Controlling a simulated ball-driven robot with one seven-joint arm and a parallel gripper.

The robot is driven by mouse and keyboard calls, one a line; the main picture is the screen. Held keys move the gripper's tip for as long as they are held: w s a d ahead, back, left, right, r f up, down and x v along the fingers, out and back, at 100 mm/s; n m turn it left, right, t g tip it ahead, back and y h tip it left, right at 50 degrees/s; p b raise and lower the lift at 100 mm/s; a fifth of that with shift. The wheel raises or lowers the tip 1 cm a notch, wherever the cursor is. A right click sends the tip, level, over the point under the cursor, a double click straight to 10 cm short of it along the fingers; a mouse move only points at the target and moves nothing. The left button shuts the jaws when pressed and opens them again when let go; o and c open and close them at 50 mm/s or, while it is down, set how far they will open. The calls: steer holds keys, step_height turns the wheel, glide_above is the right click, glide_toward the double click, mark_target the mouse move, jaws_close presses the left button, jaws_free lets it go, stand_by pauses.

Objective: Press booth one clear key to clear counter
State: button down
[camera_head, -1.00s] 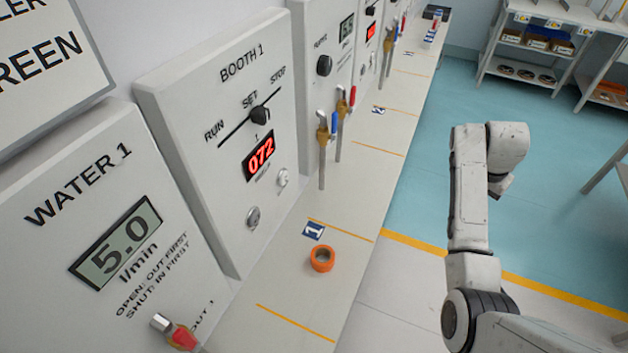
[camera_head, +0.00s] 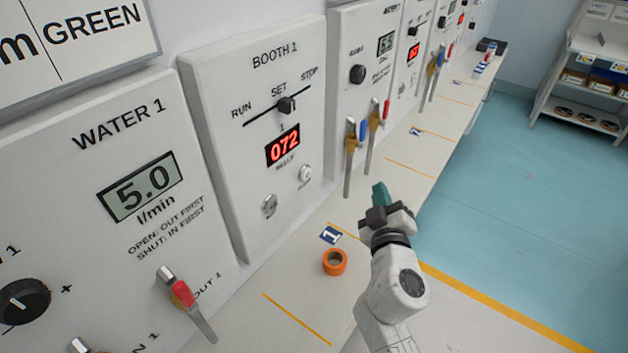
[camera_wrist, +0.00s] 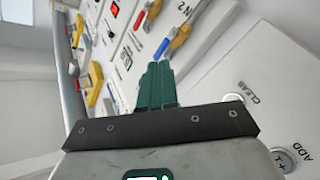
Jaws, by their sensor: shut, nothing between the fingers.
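The booth one panel (camera_head: 262,140) is white, with a red display (camera_head: 283,146) reading 072. Below the display are two round silver keys. The lower left one is the add key (camera_head: 269,205), also in the wrist view (camera_wrist: 284,159). My gripper (camera_head: 380,192), with green fingers, is shut and empty. It is out in front of the panel, right of the clear key and apart from it.
An orange tape roll (camera_head: 334,262) sits on the white ledge (camera_head: 290,285) below the panel, near a blue number 1 tag (camera_head: 330,235). Taps with blue and red handles (camera_head: 362,132) stand right of the panel. The water 1 panel (camera_head: 130,240) is at left. Open floor lies right.

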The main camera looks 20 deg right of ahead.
mark_target(306, 174)
steer(key=a+n+y, duration=0.1)
steer(key=a, duration=0.1)
steer(key=s+a+n+t+y, duration=0.1)
steer(key=a+n+y, duration=0.1)
steer(key=a, duration=0.1)
steer(key=shift+s+a+r, duration=0.15)
steer(key=shift+a, duration=0.2)
steer(key=w+a+b, duration=0.1)
steer(key=w+a, duration=0.4)
steer(key=w, duration=0.2)
steer(key=shift+w+a+b, duration=0.15)
steer(key=shift+w+b, duration=0.05)
steer(key=shift+b, duration=0.1)
stand_by(1.9)
steer(key=shift+w+a, duration=0.1)
steer(key=shift+w, duration=0.1)
